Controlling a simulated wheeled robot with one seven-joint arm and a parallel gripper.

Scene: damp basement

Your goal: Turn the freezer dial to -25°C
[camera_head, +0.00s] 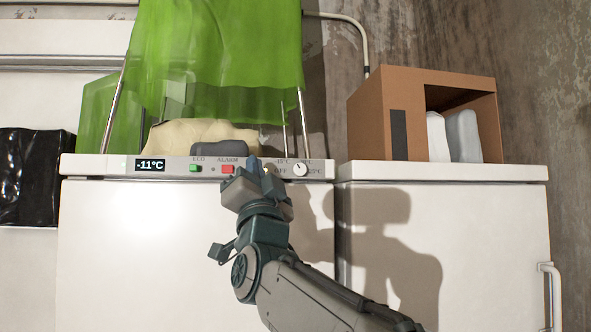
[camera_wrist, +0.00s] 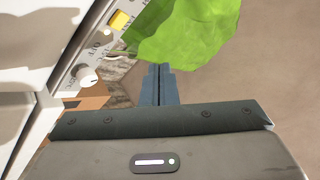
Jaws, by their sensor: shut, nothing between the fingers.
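The white freezer (camera_head: 120,240) has a control strip along its top front edge. Its display (camera_head: 150,165) reads -11°C. The round white dial (camera_head: 300,169) sits near the strip's right end, with temperature marks and OFF around it; its exact pointer setting is too small to read. The dial also shows at the left in the wrist view (camera_wrist: 88,77). My gripper (camera_head: 254,164) is in front of the strip, left of the dial and apart from it. In the wrist view its fingers (camera_wrist: 158,72) are together and empty.
A green button (camera_head: 195,168) and a red button (camera_head: 228,169) are on the strip. A green translucent sheet (camera_head: 220,50) hangs over a rack on the freezer top. A cardboard box (camera_head: 370,120) stands on the white unit (camera_head: 440,173) at right. A black bag lies left.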

